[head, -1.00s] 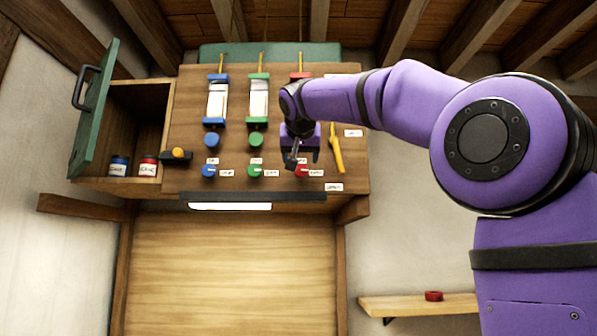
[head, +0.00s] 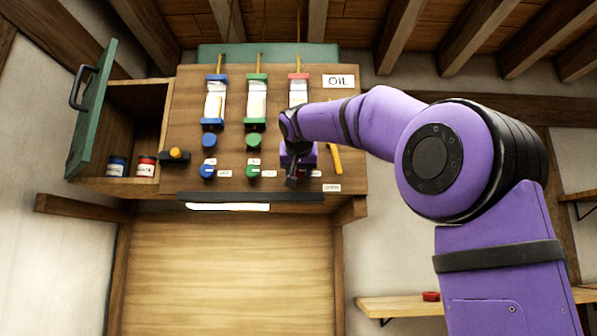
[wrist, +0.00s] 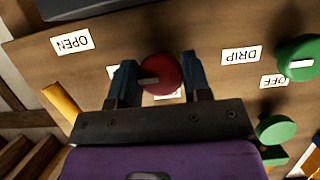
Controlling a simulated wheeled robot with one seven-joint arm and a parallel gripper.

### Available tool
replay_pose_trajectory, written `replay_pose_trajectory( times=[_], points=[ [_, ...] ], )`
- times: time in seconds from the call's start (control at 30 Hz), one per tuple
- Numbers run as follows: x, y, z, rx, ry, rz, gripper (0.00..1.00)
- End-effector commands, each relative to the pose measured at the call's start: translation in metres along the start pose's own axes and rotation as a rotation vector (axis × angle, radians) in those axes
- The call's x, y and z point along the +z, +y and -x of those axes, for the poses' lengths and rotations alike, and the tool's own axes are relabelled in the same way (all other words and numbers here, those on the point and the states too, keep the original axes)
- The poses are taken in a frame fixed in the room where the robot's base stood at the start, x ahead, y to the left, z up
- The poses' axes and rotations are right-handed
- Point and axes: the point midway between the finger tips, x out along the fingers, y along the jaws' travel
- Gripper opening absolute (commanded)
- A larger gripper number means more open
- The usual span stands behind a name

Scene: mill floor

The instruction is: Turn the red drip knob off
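The red drip knob (wrist: 165,67) shows in the wrist view, between the two fingers of my gripper (wrist: 160,80). The fingers lie close against its left and right sides and appear to grip it. Its white mark lies nearly level in that view, toward the left. Labels beside the knob are partly covered by the knob and left finger. In the head view my gripper (head: 293,178) is at the lower right of the wooden panel (head: 240,90) and hides the red knob.
Green knobs (wrist: 299,57) stand to the right in the wrist view, near DRIP and OFF labels. A yellow lever (wrist: 62,101) is left of the gripper. In the head view, blue knobs (head: 207,171) and an open cupboard with a green door (head: 92,110) are at left.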

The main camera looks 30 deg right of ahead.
Motion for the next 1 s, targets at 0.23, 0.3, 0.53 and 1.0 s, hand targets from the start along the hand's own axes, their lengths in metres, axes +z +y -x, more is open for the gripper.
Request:
replay_pose_trajectory(
  times=[0.23, 0.3, 0.53, 1.0],
  points=[
    [0.0001, -0.0001, 0.0001, 0.004, 0.000, 0.011, 0.21],
    [0.0001, -0.0003, 0.0001, 0.009, 0.000, 0.025, 0.21],
    [0.0000, -0.0005, 0.0001, 0.053, 0.000, 0.129, 0.21],
    [0.0005, -0.0013, -0.0003, 0.216, 0.000, 0.523, 0.21]
  ],
)
